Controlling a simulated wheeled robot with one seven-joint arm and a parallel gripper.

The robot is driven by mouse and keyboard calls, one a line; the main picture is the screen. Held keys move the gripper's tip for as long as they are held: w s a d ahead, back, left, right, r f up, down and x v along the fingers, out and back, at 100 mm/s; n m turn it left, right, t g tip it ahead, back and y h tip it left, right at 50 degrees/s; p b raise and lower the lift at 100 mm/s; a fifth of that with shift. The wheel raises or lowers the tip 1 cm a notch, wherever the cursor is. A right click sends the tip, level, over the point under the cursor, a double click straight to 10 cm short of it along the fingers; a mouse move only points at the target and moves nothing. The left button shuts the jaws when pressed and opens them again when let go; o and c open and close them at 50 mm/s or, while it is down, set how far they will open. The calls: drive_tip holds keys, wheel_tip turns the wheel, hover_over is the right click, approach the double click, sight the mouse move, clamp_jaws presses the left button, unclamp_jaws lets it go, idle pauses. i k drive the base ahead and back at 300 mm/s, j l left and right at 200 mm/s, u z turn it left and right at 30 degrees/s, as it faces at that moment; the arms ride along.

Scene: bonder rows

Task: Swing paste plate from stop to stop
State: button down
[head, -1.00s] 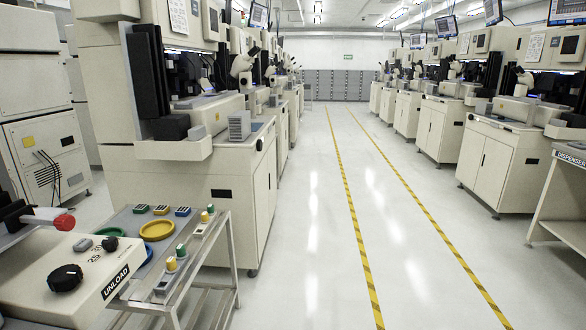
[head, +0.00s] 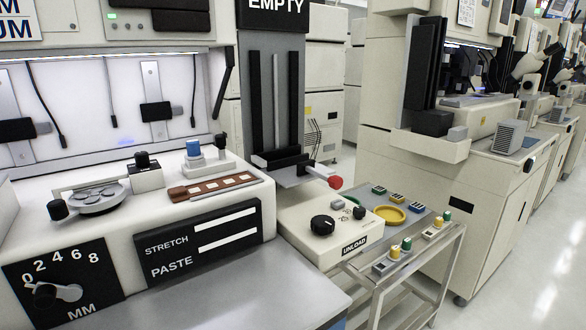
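What looks like the paste plate is a round grey disc (head: 98,198) with small round marks on top. It sits on the white bench machine at the left, behind the panel labelled "PASTE" (head: 172,268). A black knob (head: 57,209) stands at its left edge, and a thin pale bar passes behind it toward a white block with a black knob (head: 143,160). I cannot make out the stops. My gripper is not in view.
A dial marked in MM (head: 62,292) is at the lower left. A brown strip (head: 215,186) and a blue-capped knob (head: 193,149) lie right of the disc. The unload box (head: 335,225) and a cart (head: 425,245) stand right. The aisle floor is clear at far right.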

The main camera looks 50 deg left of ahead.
sight(97, 199)
drive_tip(key=u, duration=2.1)
